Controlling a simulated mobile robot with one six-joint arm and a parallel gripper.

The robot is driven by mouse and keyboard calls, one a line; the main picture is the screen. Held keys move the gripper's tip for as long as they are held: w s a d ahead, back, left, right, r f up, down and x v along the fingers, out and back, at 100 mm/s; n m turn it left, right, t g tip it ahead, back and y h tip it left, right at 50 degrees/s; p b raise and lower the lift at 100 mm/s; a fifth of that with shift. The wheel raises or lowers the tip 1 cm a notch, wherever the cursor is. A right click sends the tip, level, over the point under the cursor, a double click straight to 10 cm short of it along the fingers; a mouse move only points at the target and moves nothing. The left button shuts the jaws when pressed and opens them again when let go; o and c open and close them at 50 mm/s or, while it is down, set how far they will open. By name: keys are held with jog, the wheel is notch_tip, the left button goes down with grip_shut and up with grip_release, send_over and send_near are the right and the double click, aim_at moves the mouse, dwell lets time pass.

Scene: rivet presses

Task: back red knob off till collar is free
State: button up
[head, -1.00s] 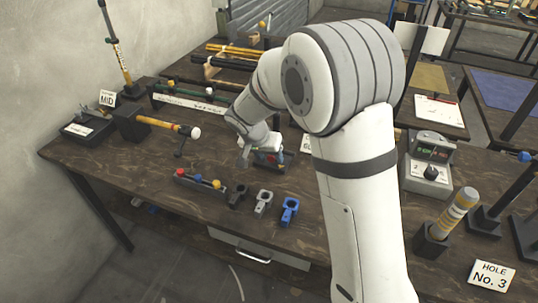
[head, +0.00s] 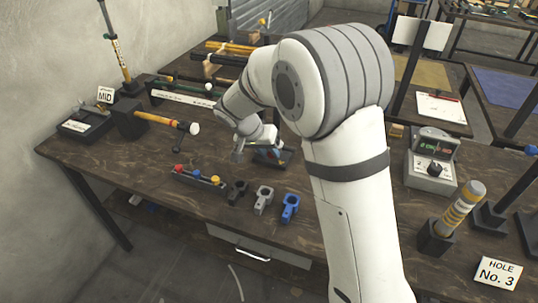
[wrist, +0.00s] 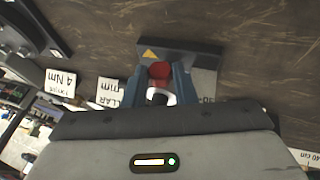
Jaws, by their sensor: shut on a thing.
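The red knob (wrist: 160,70) shows in the wrist view between the two blue fingers of my gripper (wrist: 161,77), which is shut on it. A white ring with a dark centre (wrist: 158,95) shows just below the knob in the picture; I cannot tell whether this is the collar. A dark block with a yellow triangle label (wrist: 150,54) lies beyond the fingertips. In the head view my gripper (head: 268,152) is at the small fixture in the middle of the bench, and my wrist hides most of the knob and collar.
A rack of red, blue and yellow knobs (head: 197,177) stands in front on the bench (head: 150,185). Black (head: 237,192), grey (head: 263,197) and blue (head: 289,207) ring-ended parts lie beside it.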

jog(key=shift+r, duration=0.1)
jog(key=o, duration=1)
jog(key=v, duration=0.7)
jog(key=shift+a+r, duration=0.2)
jog(key=shift+r, duration=0.1)
jog(key=s+d+r+n+y+p, duration=0.1)
jog(key=s+d+r+y+p, duration=0.1)
jog(key=s+d, duration=0.7)
jog(key=s+d+r+n+y+p, duration=0.2)
jog(key=s+d+r, duration=0.3)
jog(key=s+d, duration=0.5)
jog(key=s+p, duration=0.1)
jog(key=s, duration=0.4)
jog(key=shift+s+d+r+g+y+p, duration=0.15)
jog(key=shift+d+r+g+y+p, duration=0.15)
jog(key=shift+r+p, duration=0.1)
